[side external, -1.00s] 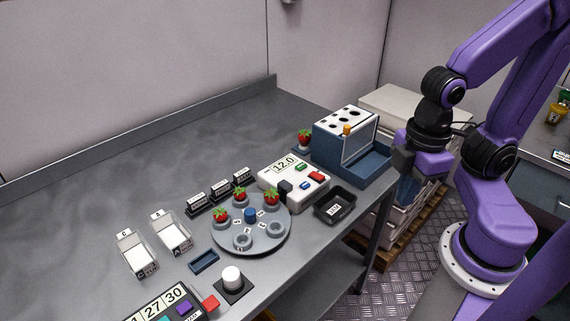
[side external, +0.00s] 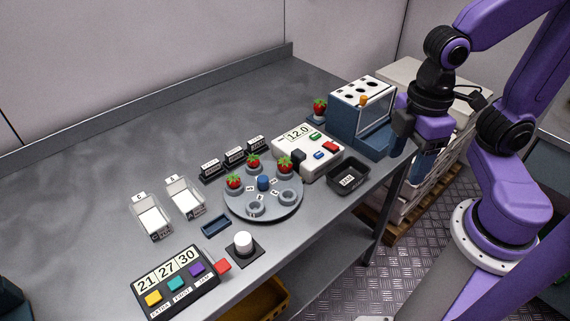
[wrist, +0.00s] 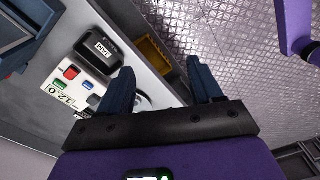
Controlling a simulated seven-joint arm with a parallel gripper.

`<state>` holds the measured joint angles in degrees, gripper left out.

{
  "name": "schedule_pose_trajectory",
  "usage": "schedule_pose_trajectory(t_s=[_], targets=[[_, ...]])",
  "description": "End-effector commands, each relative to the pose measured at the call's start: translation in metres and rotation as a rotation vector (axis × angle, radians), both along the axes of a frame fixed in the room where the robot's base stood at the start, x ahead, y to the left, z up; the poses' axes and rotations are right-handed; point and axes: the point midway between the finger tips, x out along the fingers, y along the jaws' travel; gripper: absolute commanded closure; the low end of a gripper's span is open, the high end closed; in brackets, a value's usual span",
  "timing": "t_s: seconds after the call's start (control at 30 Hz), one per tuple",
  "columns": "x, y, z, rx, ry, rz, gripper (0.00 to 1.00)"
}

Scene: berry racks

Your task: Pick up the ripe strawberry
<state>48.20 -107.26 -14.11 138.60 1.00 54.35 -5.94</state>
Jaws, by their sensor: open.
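Three red strawberries with green leaves sit on a round grey tray (side external: 262,213) in the side external view: a left one (side external: 234,181), a back one (side external: 253,162) and a right one (side external: 285,165). A fourth red strawberry (side external: 320,107) stands behind the blue box. All look red; I cannot tell from colour which is the ripe one. My gripper (wrist: 160,75) is open and empty in the wrist view, its dark blue fingers apart over the bench's front edge and the floor. In the side view it is beside the blue box, away from the round tray.
A blue box with holes (side external: 363,96) stands at the right end. In front are a white device reading 12.0 (side external: 308,143) and a black bin (side external: 347,180). Two clear trays (side external: 150,218), a button panel (side external: 176,283) and a white knob (side external: 243,240) stand left. The back bench is clear.

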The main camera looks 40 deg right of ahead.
Motion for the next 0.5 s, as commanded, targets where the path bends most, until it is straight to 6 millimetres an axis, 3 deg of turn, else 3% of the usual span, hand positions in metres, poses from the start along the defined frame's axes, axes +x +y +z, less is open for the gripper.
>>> schedule_pose_trajectory(t_s=[0.2,0.5], targets=[[0.061,0.032,0.017,0.002,0.033,0.064,0.35],[0.152,0.058,0.033,0.032,0.075,0.167,0.35]])
